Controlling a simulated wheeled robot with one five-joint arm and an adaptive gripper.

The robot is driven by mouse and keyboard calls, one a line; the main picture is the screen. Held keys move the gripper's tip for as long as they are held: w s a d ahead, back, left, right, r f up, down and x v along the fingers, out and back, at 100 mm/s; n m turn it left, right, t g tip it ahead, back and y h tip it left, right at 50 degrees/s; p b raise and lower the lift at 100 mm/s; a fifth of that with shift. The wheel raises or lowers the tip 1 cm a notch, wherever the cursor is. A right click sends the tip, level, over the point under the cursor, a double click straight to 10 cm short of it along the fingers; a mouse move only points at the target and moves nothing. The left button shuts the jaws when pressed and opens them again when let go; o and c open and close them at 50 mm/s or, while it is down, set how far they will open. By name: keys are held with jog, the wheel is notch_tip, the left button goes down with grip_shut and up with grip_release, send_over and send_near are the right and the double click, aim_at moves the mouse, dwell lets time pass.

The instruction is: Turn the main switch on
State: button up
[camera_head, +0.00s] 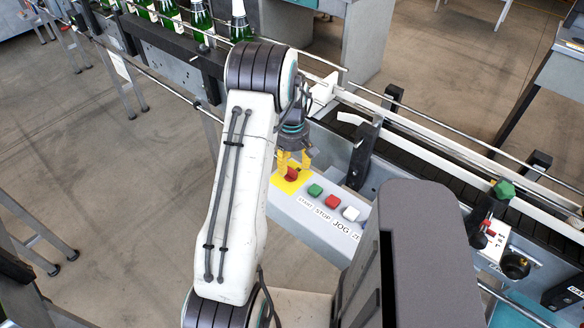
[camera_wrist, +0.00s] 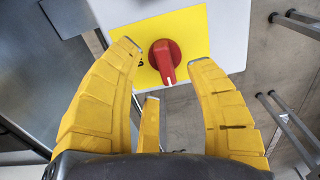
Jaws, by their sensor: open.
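The main switch is a red rotary knob (camera_wrist: 165,58) on a yellow plate (camera_wrist: 192,27). In the wrist view the knob's white-marked handle end points down and slightly right. In the head view the knob (camera_head: 291,174) shows at the left end of the control panel, partly behind my fingers. My gripper (camera_wrist: 168,52) has yellow fingers, spread open on both sides of the knob, with a third finger below it. The fingertips are close to the plate. I cannot tell whether any finger touches the knob. In the head view my gripper (camera_head: 292,160) is right above the yellow plate.
A green START button (camera_head: 315,190), a red STOP button (camera_head: 332,202) and a white JOG button (camera_head: 351,214) sit right of the switch. Behind runs a conveyor with rails (camera_head: 430,145). Green bottles (camera_head: 200,18) stand at the upper left. Open floor (camera_head: 140,170) lies left.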

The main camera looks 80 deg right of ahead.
jog(key=shift+f, duration=1.5)
jog(key=shift+c, duration=0.3)
grip_shut()
